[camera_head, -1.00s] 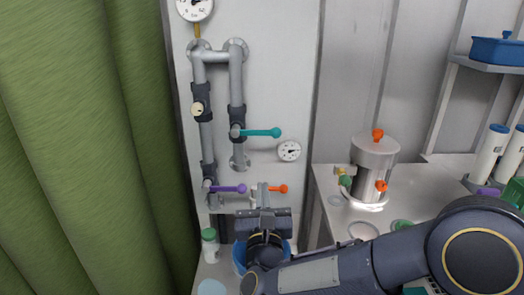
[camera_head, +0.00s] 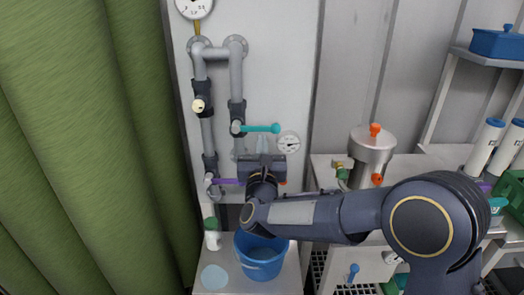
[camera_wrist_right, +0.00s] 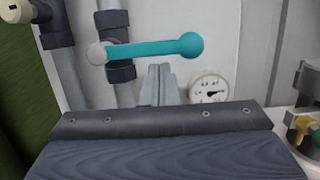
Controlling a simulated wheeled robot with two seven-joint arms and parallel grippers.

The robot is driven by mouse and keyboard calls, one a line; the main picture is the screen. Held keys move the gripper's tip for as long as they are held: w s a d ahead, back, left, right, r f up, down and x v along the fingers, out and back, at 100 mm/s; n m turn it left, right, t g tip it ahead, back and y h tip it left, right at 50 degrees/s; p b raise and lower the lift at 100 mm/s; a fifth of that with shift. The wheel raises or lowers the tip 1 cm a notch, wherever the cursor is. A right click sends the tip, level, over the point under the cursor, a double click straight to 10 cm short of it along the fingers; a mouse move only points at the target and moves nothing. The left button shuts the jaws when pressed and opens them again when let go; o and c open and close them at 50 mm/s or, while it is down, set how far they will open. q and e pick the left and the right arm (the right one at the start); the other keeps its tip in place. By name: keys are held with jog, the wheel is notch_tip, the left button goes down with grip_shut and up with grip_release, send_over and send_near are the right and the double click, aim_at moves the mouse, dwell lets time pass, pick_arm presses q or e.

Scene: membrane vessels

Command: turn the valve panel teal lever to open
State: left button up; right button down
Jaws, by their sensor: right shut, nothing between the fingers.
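The teal lever (camera_head: 262,128) sits on the right-hand pipe of the valve panel (camera_head: 285,60). It lies level, pointing right from its pivot, across the upright pipe. In the right wrist view the teal lever (camera_wrist_right: 155,48) spans the upper middle, its round end at the right. My right gripper (camera_head: 262,145) is shut and empty just below the lever. Its fingertips (camera_wrist_right: 160,72) show in the wrist view under the lever's bar; I cannot tell whether they touch it. The purple lever (camera_head: 226,181) is partly hidden behind my gripper, and the orange one mostly so. My left gripper is out of view.
A small gauge (camera_head: 289,141) is right of the teal lever. A blue bucket (camera_head: 262,262) and a green-capped bottle (camera_head: 212,235) stand below. A steel vessel (camera_head: 371,155) with orange knobs is at right. A green curtain (camera_head: 80,150) fills the left.

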dwell(0.4)
jog(key=shift+d+r+n+b, duration=0.15)
jog(key=shift+r+n+b, duration=0.1)
jog(key=shift+n+b, duration=0.4)
jog(key=shift+b, duration=0.3)
